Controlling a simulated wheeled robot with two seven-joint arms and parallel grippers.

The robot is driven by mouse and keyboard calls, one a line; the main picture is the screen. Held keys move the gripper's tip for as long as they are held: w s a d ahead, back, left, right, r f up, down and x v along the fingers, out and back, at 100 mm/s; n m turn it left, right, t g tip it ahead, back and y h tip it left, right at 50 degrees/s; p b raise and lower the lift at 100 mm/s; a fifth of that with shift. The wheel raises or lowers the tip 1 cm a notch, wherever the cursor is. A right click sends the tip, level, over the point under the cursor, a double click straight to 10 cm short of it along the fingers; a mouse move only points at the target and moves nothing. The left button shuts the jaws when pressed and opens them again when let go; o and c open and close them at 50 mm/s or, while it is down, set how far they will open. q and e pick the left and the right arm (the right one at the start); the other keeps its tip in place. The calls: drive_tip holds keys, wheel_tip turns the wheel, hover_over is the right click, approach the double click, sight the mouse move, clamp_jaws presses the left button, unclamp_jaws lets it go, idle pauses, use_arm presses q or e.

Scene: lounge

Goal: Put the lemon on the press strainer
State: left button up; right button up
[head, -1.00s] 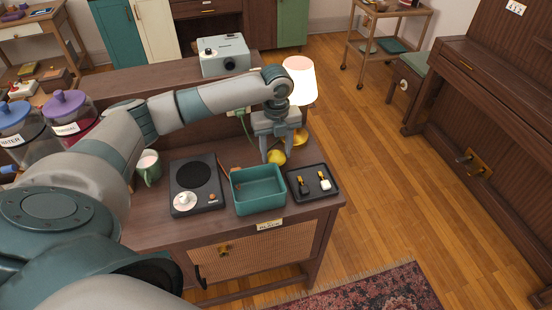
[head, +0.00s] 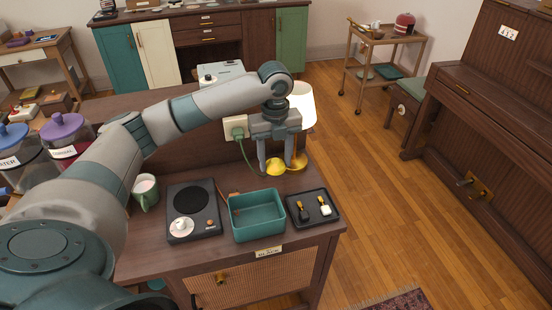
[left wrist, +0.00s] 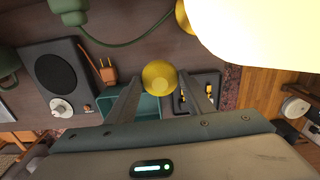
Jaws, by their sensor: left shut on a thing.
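The yellow lemon (head: 276,167) is between the fingertips of my left gripper (head: 279,164), which is shut on it and points down. In the head view it appears just behind the teal bin. In the left wrist view the lemon (left wrist: 160,77) shows between the two fingers. I cannot make out a press strainer in either view. My right gripper is not in view.
The teal bin (head: 233,223), a black tray (head: 331,222) with small items and a dark hotplate (head: 203,223) stand on the desk. A lit lamp (head: 303,104) is close to my left gripper. A green mug (head: 146,195) stands at left.

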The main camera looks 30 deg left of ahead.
use_arm(q)
drive_tip(key=shift+d, duration=0.1)
idle(0.3)
drive_tip(key=shift+s+d+r+n, duration=0.1)
drive_tip(key=shift+s+d+n, duration=0.15)
drive_tip(key=shift+d+n, duration=0.5)
drive_tip(key=s+d+r+n, duration=0.3)
drive_tip(key=s+d+n, duration=1)
drive_tip(key=n, duration=1.1)
drive_tip(key=shift+d, duration=0.7)
drive_tip(key=shift+w+n, duration=0.1)
drive_tip(key=shift+n, duration=0.15)
idle(1.5)
